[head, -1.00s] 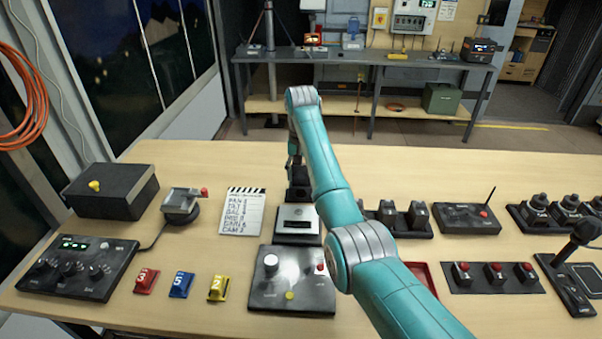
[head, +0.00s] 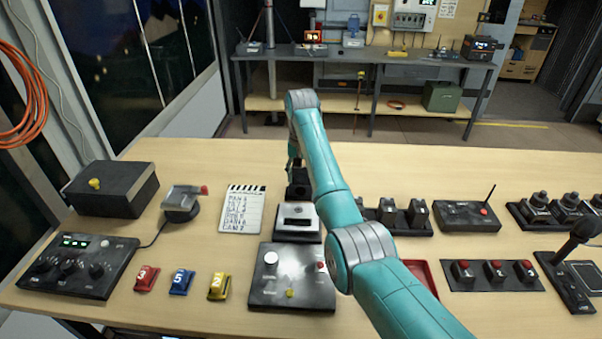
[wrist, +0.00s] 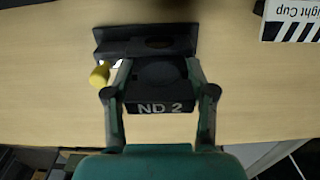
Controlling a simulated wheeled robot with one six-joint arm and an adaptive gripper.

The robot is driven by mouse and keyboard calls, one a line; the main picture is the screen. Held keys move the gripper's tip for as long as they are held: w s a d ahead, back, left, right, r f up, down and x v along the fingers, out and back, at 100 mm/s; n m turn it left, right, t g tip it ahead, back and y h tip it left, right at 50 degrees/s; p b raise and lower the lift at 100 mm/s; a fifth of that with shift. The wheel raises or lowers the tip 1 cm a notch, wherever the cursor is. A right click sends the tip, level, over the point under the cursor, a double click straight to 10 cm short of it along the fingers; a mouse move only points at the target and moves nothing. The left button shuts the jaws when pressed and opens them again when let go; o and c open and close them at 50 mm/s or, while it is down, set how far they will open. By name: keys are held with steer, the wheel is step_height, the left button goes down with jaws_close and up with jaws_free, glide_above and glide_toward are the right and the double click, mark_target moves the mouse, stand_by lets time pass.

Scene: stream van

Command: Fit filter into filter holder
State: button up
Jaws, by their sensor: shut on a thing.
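My gripper (wrist: 157,72) has its two fingers on either side of a dark block labelled "ND 2", the filter (wrist: 160,107), and is shut on it. Beyond the filter in the wrist view is a dark holder (wrist: 120,42) with a yellow knob (wrist: 98,76) at its left. The filter lies right up against or over the holder; I cannot tell whether it is seated. In the head view my gripper (head: 293,160) is mostly hidden by my arm, above the dark holder (head: 298,191) behind a white-topped device.
A clapper-style card (head: 242,210) stands left of the holder. A control box (head: 293,277) with a white knob is in front. Switches (head: 402,217) sit to the right. The table behind the holder is clear.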

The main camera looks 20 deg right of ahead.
steer(key=shift+f, duration=0.45)
steer(key=o, duration=1.3)
steer(key=shift+o, duration=0.2)
steer(key=shift+r, duration=0.15)
